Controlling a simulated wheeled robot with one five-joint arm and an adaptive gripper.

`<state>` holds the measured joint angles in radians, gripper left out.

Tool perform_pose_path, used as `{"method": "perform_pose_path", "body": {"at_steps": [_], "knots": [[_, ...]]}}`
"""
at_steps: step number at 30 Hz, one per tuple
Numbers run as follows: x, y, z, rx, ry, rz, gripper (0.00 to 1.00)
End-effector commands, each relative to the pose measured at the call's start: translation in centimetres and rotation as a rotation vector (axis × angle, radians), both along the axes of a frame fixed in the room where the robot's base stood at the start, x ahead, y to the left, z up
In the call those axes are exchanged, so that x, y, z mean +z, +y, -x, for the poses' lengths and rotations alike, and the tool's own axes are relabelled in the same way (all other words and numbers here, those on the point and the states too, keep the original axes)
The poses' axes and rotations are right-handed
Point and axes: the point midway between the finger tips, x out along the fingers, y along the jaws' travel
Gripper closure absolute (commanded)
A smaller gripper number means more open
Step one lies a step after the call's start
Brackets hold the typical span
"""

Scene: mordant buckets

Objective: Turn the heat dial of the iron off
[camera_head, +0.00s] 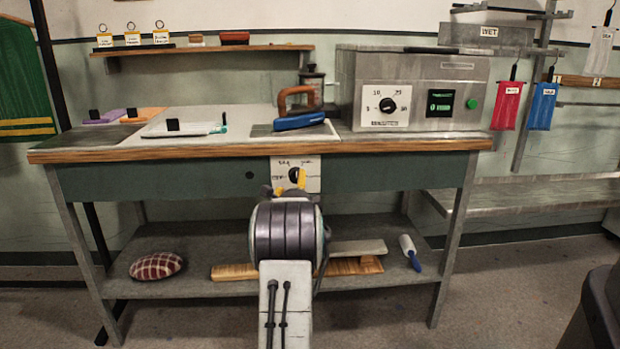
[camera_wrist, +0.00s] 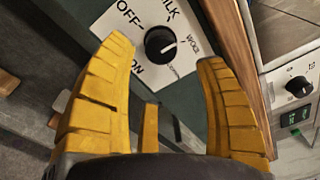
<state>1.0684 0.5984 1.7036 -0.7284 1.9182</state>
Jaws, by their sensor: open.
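The heat dial is a black round knob (camera_wrist: 160,43) on a white plate (camera_wrist: 110,22) set in the bench's green front. The plate reads OFF, SILK and WOOL, with another label partly hidden by a finger. A light mark on the knob seems to face the WOOL side. In the head view the knob (camera_head: 296,174) shows just above my gripper (camera_head: 290,184). In the wrist view my gripper (camera_wrist: 165,52) is open and empty, one yellow finger on each side of the knob. I cannot tell whether they touch it. The iron (camera_head: 300,121), blue with a brown handle, rests on the bench top.
A grey box (camera_head: 440,70) with its own dial (camera_head: 388,104) and a green button stands on the bench at right. The bench edge (camera_head: 180,151) runs just above the dial plate. The lower shelf (camera_head: 210,235) holds a checked cushion (camera_head: 155,266), boards and a roller (camera_head: 409,252).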

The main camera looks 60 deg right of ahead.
Motion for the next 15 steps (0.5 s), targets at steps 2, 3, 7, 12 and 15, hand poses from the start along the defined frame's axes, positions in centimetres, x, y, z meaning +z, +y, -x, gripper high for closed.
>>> {"method": "perform_pose_path", "body": {"at_steps": [2,3,7,12,15], "knots": [[0.08,0.01,-0.02,0.000,-0.045,-0.022,0.35],[0.09,0.01,-0.02,0.000,-0.066,-0.034,0.35],[0.10,-0.01,-0.01,0.000,-0.120,-0.062,0.35],[-0.10,-0.34,-0.18,-0.001,-0.151,-0.079,0.35],[-0.21,-0.84,-0.46,0.000,-0.152,-0.078,0.35]]}}
